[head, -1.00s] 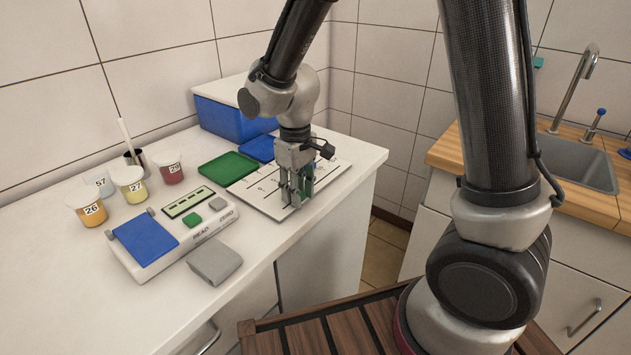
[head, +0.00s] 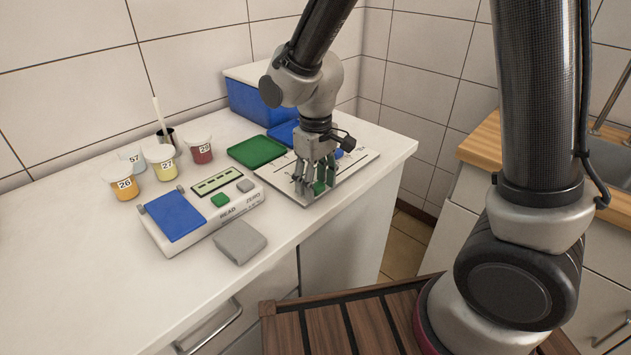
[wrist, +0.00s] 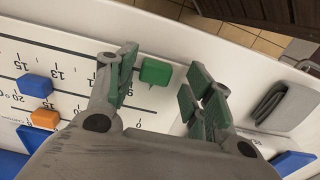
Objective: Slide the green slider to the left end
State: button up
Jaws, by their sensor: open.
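The white slider board (head: 357,165) lies flat on the counter, with printed scales. The green slider (wrist: 155,72) sits on it in the wrist view, to the right of the upside-down 15, 13 and 11 marks. In the head view the green slider (head: 319,187) shows low between my fingers. My gripper (head: 316,188) is down at the board. In the wrist view my gripper (wrist: 160,88) is open, with the green slider in the gap, nearer the left finger. I see a gap to the right finger; contact on the left cannot be told.
A blue slider (wrist: 36,85) and an orange slider (wrist: 45,118) sit on the same board. A green tray (head: 257,151), a meter (head: 205,225) with a grey block (head: 240,242), and several labelled cups are to the left. A blue box (head: 255,105) stands behind.

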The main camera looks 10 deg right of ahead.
notch_tip(320, 180, up, 12)
dwell(0.4)
jog(key=s+d+r+m+t, duration=0.1)
jog(key=s+d+r+m, duration=0.1)
jog(key=s+d, duration=0.3)
jog(key=s+d+r+m+t, duration=0.2)
jog(key=s+d, duration=0.3)
jog(key=d, duration=0.7)
jog(key=s+d+r+m+t, duration=0.1)
jog(key=s+d+r+m, duration=0.2)
jog(key=s+d, duration=0.2)
jog(key=d, duration=0.3)
jog(key=shift+d+r, duration=0.25)
jog(key=shift+d, duration=0.05)
jog(key=shift+c, duration=0.4)
